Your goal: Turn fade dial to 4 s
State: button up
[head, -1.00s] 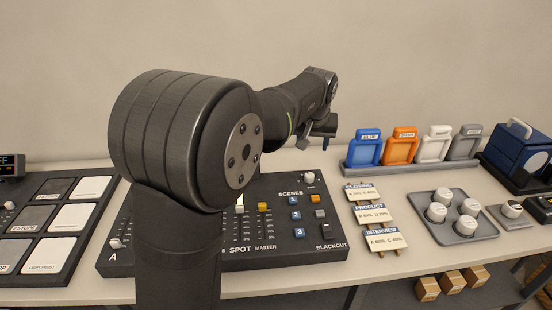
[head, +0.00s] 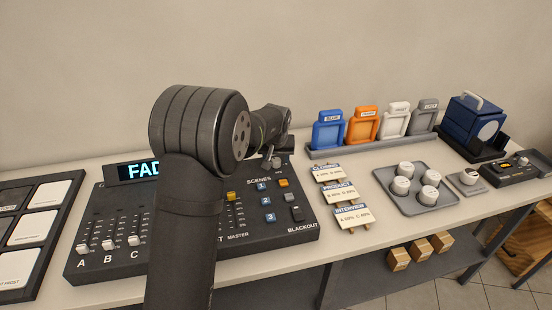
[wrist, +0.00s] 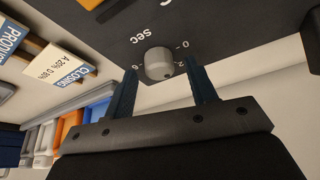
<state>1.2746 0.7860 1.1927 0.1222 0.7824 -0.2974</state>
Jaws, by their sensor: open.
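The fade dial (wrist: 158,63) is a round light grey knob on the dark console, with "sec" and the numbers 0, 2 and 6 visible around it in the wrist view. A small dark mark on its right side faces roughly toward the 2; the exact setting is hard to read. My gripper (wrist: 162,72) is open, with one dark blue finger on each side of the dial and no clear contact. In the head view my gripper (head: 270,160) is over the back right corner of the console (head: 262,238) and mostly hides the dial. The lit display (head: 138,170) shows "FAD"; my arm hides the rest.
Sliders (head: 108,245) and scene buttons (head: 268,200) stand on the console near my arm. Scene cards (head: 338,190) lie to its right. Colored gel frames (head: 362,128) stand in a rack behind. A tray with white knobs (head: 430,178) is further right.

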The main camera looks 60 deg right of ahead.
jog(key=shift+w+d+f, duration=0.1)
jog(key=shift+f, duration=0.1)
jog(key=c, duration=1)
jog(key=m+g, duration=0.1)
jog(key=m, duration=0.1)
jog(key=m+g, duration=0.1)
jog(key=m, duration=0.2)
jog(key=shift+w+m+h, duration=0.15)
jog(key=shift+m+h, duration=0.15)
jog(key=m+g, duration=0.1)
jog(key=m, duration=0.2)
jog(key=m+g, duration=0.1)
jog(key=m, duration=0.2)
jog(key=shift+w+g, duration=0.15)
jog(key=shift+g, duration=0.15)
jog(key=shift+y, duration=0.4)
